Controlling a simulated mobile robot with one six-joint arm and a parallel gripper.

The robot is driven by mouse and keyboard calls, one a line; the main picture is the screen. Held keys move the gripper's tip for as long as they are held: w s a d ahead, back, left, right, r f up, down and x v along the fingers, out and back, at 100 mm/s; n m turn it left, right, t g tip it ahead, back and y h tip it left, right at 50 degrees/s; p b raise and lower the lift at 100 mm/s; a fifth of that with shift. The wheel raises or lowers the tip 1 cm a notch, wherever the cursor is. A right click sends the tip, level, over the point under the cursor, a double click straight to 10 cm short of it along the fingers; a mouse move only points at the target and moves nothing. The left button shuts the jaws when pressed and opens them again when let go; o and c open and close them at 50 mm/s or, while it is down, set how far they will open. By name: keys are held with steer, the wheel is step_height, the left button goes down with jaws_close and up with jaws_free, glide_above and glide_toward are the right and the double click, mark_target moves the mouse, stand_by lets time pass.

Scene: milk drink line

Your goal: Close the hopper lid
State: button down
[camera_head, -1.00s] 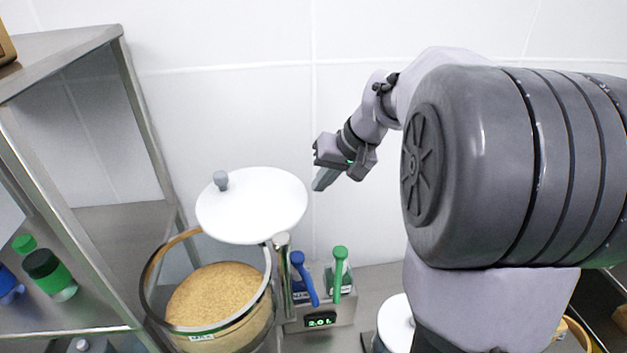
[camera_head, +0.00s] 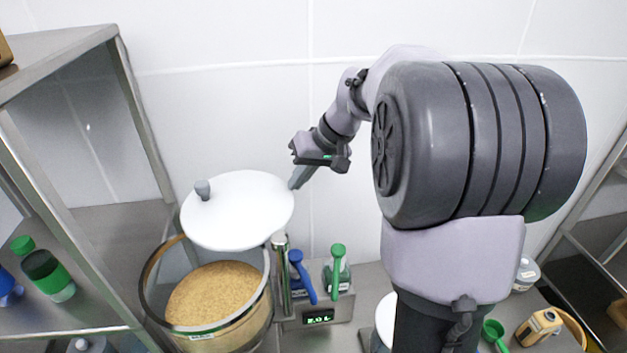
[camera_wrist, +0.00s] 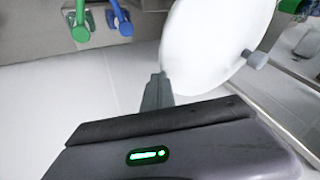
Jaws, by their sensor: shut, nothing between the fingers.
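The hopper (camera_head: 262,318) is a round clear-walled container of tan grain, with its mouth uncovered. Its white round lid (camera_head: 240,212) with a grey knob (camera_head: 203,189) stands tilted up above the hopper, beside a metal post (camera_head: 281,262). My gripper (camera_head: 296,181) is shut and empty, with its fingertips at the right edge of the lid. In the wrist view the shut fingers (camera_wrist: 157,92) reach the edge of the white lid (camera_wrist: 205,45); I cannot tell whether they touch it. The lid's knob (camera_wrist: 255,60) shows at right there.
A dispenser with a blue lever (camera_head: 303,275) and a green lever (camera_head: 338,265) stands right of the post, above a lit display (camera_head: 318,317). A metal shelf (camera_head: 105,215) with bottles stands at left. A white wall is behind.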

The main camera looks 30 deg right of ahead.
mark_target(216, 210)
steer(key=w+a+n+p, duration=0.1)
steer(key=a+n, duration=0.1)
steer(key=w+a+n+g+y+p, duration=0.1)
steer(key=a, duration=0.1)
steer(key=w+a+n+g+y+p, duration=0.1)
steer(key=a+n, duration=0.1)
steer(key=shift+w+a+r+n, duration=0.15)
steer(key=shift+w+a+n, duration=0.15)
steer(key=a+n+g+p, duration=0.1)
steer(key=a+n, duration=0.2)
steer(key=a+n+g+p, duration=0.2)
steer(key=a, duration=0.2)
steer(key=shift+a+n+y, duration=0.25)
steer(key=shift+n+y, duration=0.05)
steer(key=shift+n, duration=0.1)
steer(key=shift+s+a+n+g+p, duration=0.3)
steer(key=shift+a+n, duration=0.1)
steer(key=shift+a, duration=0.3)
steer(key=shift+s+a, duration=0.25)
steer(key=shift+a, duration=0.35)
steer(key=shift+w+d+r, duration=0.1)
steer(key=shift+d+r, duration=0.05)
steer(key=shift+r, duration=0.1)
steer(key=p+v, duration=0.2)
steer(key=v, duration=1.4)
steer(key=shift+d+r+p, duration=0.25)
steer(key=shift+r+p, duration=0.05)
steer(key=shift+p, duration=0.1)
